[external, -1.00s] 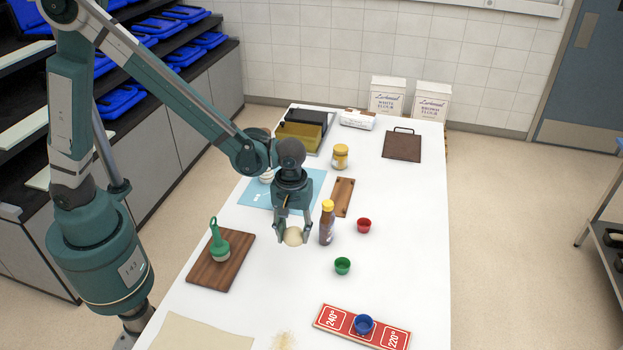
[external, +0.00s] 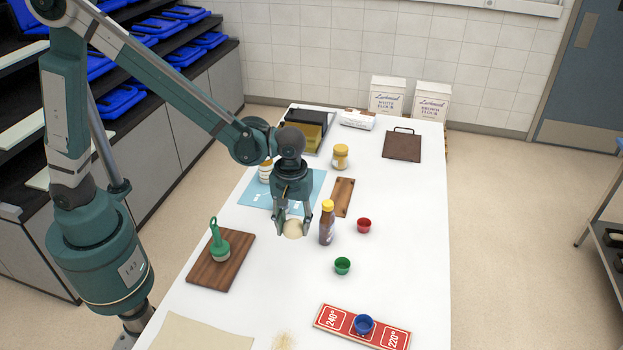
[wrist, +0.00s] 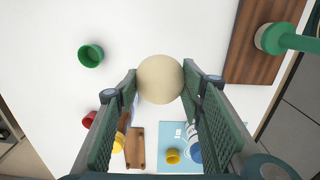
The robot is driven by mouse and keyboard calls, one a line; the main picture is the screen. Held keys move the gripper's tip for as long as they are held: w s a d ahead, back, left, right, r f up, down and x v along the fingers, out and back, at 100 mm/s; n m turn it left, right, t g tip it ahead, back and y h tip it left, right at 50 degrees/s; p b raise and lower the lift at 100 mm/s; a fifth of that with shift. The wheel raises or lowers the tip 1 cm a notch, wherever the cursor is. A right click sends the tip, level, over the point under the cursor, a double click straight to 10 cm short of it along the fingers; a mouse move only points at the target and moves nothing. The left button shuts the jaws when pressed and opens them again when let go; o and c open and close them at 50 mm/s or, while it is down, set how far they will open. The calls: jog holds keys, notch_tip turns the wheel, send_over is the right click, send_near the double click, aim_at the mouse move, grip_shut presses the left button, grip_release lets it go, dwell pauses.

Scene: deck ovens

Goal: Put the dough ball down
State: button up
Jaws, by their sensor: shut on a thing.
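The dough ball (external: 293,229) is pale and round. My gripper (external: 293,228) is shut on it, with a finger on each side, over the white table between the brown board and the sauce bottle. In the wrist view the dough ball (wrist: 160,79) sits between the two green ribbed finger pads. I cannot tell how far the ball is above the table, or whether it touches it.
A brown bottle with yellow cap (external: 327,223) stands close right of my gripper. Green (external: 342,266) and red (external: 364,225) cups are further right. A wooden board (external: 222,262) with a green-handled tool is left. A blue mat (external: 250,194) lies behind. White table between is bare.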

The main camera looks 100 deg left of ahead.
aim_at(294, 221)
jog(key=r, duration=0.8)
jog(key=shift+a+r, duration=0.15)
jog(key=shift+a, duration=0.25)
jog(key=a+p, duration=0.1)
jog(key=a, duration=3.1)
jog(key=s+a+p, duration=0.1)
jog(key=s+a, duration=0.3)
jog(key=a, duration=0.5)
jog(key=s+a, duration=0.4)
jog(key=a, duration=0.5)
notch_tip(294, 221, down, 11)
jog(key=shift+d, duration=0.4)
jog(key=shift+f, duration=3.25)
